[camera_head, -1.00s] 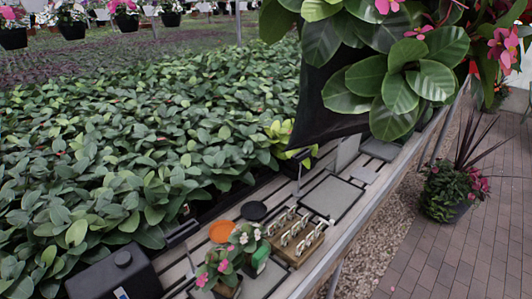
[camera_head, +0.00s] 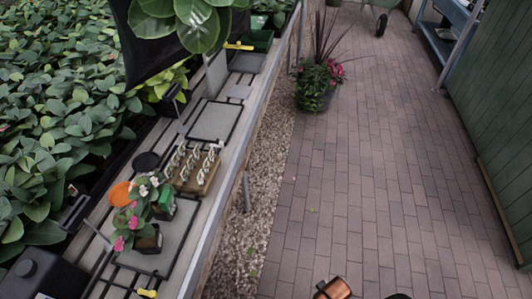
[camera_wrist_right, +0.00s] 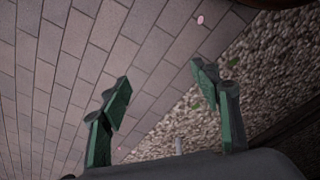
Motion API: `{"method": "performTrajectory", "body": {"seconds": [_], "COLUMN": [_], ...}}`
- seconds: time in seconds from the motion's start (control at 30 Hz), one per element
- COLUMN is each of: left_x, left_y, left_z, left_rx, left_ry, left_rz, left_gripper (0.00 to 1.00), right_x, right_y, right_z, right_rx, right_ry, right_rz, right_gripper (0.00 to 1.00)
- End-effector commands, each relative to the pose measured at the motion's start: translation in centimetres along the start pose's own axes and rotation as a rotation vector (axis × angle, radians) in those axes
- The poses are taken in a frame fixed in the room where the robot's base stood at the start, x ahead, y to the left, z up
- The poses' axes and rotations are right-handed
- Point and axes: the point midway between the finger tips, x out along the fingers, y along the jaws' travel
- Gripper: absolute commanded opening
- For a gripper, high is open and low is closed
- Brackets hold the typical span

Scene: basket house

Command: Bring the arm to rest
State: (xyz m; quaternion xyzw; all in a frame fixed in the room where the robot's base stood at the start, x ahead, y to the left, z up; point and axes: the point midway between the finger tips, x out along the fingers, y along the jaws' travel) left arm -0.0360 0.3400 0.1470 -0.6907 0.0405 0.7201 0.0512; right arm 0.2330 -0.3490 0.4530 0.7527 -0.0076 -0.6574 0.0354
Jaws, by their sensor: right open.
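My right gripper (camera_wrist_right: 162,85) is in the right wrist view. Its two green fingers stand wide apart, with nothing between them. Behind them lie brick paving and gravel, so it hangs over the floor, clear of any object. In the head view, only a small copper and black part shows at the bottom edge; I cannot tell which part it is. My left gripper is in neither view.
A long bench (camera_head: 228,163) runs along the left, holding potted flowers (camera_head: 148,238), a wooden rack (camera_head: 195,170), an orange disc (camera_head: 121,194) and a black box (camera_head: 45,278). A planter (camera_head: 314,94) stands on the paving. The paved aisle (camera_head: 390,150) is mostly free.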

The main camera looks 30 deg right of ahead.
Motion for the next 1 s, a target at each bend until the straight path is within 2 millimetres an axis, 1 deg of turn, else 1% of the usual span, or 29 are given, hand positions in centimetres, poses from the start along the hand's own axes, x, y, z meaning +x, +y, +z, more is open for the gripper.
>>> {"method": "performTrajectory", "body": {"seconds": [0.03, 0.17, 0.2, 0.27, 0.3, 0.37, 0.4, 0.47, 0.5, 0.63, 0.7, 0.8, 0.9, 1.0], "left_x": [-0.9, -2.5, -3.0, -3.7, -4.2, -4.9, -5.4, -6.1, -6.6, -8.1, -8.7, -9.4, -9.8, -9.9], "left_y": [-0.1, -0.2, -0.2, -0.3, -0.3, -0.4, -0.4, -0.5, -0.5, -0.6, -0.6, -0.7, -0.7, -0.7], "left_z": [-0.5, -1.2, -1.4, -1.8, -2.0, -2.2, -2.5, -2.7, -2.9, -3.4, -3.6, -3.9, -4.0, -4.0], "left_rx": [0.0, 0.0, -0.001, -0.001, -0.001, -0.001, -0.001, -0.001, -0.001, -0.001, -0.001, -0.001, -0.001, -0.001], "left_ry": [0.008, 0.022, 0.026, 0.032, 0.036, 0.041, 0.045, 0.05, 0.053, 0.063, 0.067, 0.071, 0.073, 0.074], "left_rz": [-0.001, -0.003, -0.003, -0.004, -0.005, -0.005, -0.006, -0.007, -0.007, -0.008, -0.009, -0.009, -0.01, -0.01], "left_gripper": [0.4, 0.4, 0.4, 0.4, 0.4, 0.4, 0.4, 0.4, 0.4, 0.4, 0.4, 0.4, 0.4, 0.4], "right_x": [1.3, 6.0, 7.4, 9.3, 10.6, 12.2, 13.2, 14.5, 15.2, 16.8, 17.2, 17.4, 17.5, 17.5], "right_y": [-0.2, -1.0, -1.2, -1.5, -1.7, -2.0, -2.2, -2.5, -2.7, -3.0, -3.0, -3.0, -3.0, -3.0], "right_z": [0.5, 2.6, 3.4, 4.9, 6.0, 7.7, 9.1, 11.0, 12.5, 17.2, 19.6, 22.3, 24.0, 24.8], "right_rx": [-0.004, -0.016, -0.02, -0.026, -0.03, -0.036, -0.041, -0.048, -0.052, -0.067, -0.074, -0.082, -0.088, -0.09], "right_ry": [-0.007, -0.02, -0.024, -0.031, -0.036, -0.042, -0.048, -0.055, -0.06, -0.076, -0.083, -0.091, -0.096, -0.098], "right_rz": [-0.004, -0.014, -0.016, -0.02, -0.023, -0.027, -0.029, -0.033, -0.035, -0.041, -0.044, -0.046, -0.048, -0.048], "right_gripper": [0.57, 0.57, 0.57, 0.57, 0.57, 0.57, 0.57, 0.57, 0.57, 0.57, 0.57, 0.57, 0.57, 0.57]}}
